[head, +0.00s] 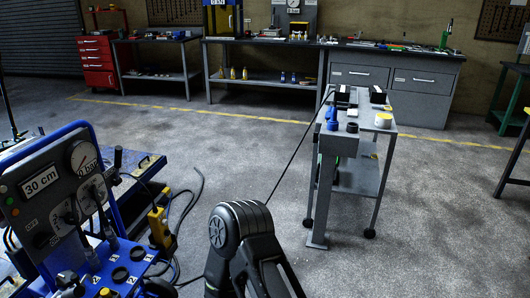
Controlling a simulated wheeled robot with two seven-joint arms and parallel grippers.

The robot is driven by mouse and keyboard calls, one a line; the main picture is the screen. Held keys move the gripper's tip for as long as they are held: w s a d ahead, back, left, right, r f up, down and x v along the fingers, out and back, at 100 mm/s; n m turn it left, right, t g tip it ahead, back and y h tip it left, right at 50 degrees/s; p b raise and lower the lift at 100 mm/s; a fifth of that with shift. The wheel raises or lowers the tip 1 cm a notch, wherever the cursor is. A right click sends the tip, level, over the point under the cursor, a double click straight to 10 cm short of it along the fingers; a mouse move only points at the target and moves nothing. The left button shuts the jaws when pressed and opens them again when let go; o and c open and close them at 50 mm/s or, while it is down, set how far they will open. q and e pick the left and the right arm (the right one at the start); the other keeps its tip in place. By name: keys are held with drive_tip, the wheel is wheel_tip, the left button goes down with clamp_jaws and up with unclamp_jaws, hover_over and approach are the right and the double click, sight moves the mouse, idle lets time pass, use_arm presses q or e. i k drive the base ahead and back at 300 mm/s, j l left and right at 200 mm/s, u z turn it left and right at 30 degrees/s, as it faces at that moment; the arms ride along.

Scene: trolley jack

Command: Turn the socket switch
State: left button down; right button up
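A grey post (323,185) stands at the near left end of a grey wheeled cart. A box on its top carries a blue socket or plug (332,123) with a dark part beside it. The socket switch is too small to make out for certain. A thin black cable (290,160) runs from the cart down towards the floor. A black arm link of mine shows at the bottom centre, well short of the post. Neither of my grippers can be seen.
The grey cart (362,180) holds a yellow-topped tin (383,120) and dark boxes. A blue control stand with gauges (75,190) fills the lower left. A yellow hand control (160,226) and black cables lie near it. The floor right of the cart is clear.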

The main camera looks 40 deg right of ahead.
sight(316, 135)
drive_tip(key=i+l+z, duration=0.15)
drive_tip(key=z, duration=1.05)
drive_tip(key=i+z, duration=0.4)
drive_tip(key=i, duration=0.15)
drive_tip(key=i+j+z, duration=0.2)
drive_tip(key=i+z, duration=0.25)
drive_tip(key=i+j+z, duration=0.4)
drive_tip(key=i, duration=0.15)
drive_tip(key=i+j, duration=1)
drive_tip(key=i+z, duration=0.05)
drive_tip(key=i, duration=0.1)
